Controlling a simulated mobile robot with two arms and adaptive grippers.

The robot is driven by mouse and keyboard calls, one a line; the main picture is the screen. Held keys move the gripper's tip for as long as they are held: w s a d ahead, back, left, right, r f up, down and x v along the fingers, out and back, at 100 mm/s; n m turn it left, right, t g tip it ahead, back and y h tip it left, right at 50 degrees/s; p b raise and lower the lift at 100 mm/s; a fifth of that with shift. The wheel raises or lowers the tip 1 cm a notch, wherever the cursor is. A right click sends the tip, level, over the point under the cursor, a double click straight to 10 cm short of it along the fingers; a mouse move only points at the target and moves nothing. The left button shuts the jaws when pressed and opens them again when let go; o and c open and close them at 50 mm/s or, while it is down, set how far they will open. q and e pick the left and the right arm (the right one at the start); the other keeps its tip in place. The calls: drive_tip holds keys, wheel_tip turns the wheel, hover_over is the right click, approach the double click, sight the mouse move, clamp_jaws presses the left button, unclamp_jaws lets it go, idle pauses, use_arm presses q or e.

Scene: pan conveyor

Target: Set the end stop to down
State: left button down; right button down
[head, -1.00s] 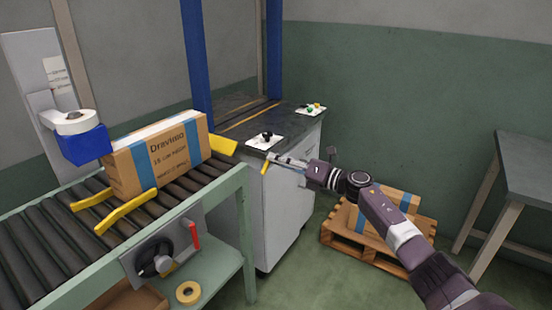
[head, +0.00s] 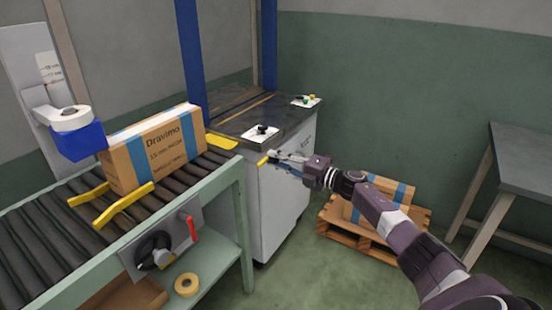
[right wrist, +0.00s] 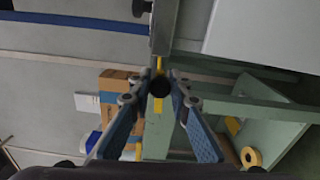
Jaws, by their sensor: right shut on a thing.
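The end stop is a yellow plate (head: 221,141) at the right end of the roller conveyor, lying about level with the rollers. My right gripper (head: 268,160) is just right of it, beside the grey cabinet's front edge. A small yellow lever piece (head: 262,161) shows at its fingertips. The gripper is shut on this handle. How the handle joins the plate is hidden. My left gripper is not in view.
A carton (head: 155,150) stands on the rollers (head: 60,225) between yellow guides (head: 122,205). A handwheel (head: 154,250) and red lever (head: 192,229) are on the conveyor's side. The cabinet (head: 285,190) carries two small control plates. A pallet (head: 345,232) with a carton stands behind my right arm.

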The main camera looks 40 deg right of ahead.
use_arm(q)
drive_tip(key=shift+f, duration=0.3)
use_arm(e)
drive_tip(key=shift+f, duration=0.1)
drive_tip(key=c, duration=1.8)
unclamp_jaws()
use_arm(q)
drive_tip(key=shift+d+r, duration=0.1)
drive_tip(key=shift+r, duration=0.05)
use_arm(e)
drive_tip(key=shift+v, duration=6.05)
